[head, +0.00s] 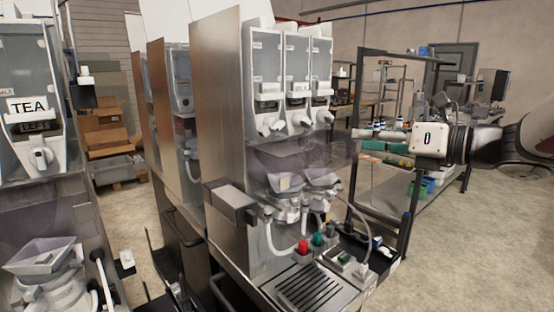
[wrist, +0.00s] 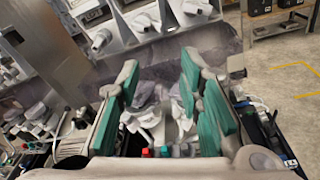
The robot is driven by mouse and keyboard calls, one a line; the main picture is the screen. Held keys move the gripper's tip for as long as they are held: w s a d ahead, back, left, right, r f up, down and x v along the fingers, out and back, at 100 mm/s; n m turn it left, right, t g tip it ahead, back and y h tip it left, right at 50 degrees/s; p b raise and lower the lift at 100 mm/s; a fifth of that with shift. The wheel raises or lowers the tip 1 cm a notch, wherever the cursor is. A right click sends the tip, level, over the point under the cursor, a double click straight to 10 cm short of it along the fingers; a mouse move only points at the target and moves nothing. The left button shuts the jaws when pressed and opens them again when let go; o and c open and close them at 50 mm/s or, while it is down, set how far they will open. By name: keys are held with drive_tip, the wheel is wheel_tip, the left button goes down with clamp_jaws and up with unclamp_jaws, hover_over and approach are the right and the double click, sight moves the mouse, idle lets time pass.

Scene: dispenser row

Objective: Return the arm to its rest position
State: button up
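My arm comes in from the right side of the head view, with its dark link and pale wrist housing. My gripper (head: 366,134) points left, to the right of the middle dispenser (head: 222,120) and level with a space below its canisters. In the wrist view my gripper (wrist: 160,72) shows two green-padded fingers spread apart. I see nothing held between them. Beyond the fingers are the dispenser's white spouts (wrist: 150,20) and pale funnels. It is hard to tell how far the fingertips are from the dispenser's smoky translucent panel (head: 300,155).
A dispenser labelled TEA (head: 28,105) stands at the left. Red and green knobs (head: 303,247) and a drip tray (head: 312,290) are at the middle dispenser's base. A dark-framed rack (head: 385,215) stands behind my arm. Open concrete floor (head: 490,240) lies at the right.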

drive_tip(key=s+a+f+n+g+h, duration=0.2)
drive_tip(key=s+a+f+n+g, duration=0.25)
drive_tip(key=s+n, duration=0.4)
drive_tip(key=s+a+f+n+g+h, duration=0.1)
drive_tip(key=s+a+f+n+g, duration=0.2)
drive_tip(key=s+a+f+n, duration=0.4)
drive_tip(key=s+d+f+n+h, duration=0.4)
drive_tip(key=s+d+n+h, duration=0.4)
drive_tip(key=s+n, duration=0.4)
drive_tip(key=n, duration=0.4)
drive_tip(key=shift+s+d, duration=0.3)
drive_tip(key=shift+d, duration=0.1)
drive_tip(key=shift+d+g, duration=0.1)
drive_tip(key=shift+g, duration=0.15)
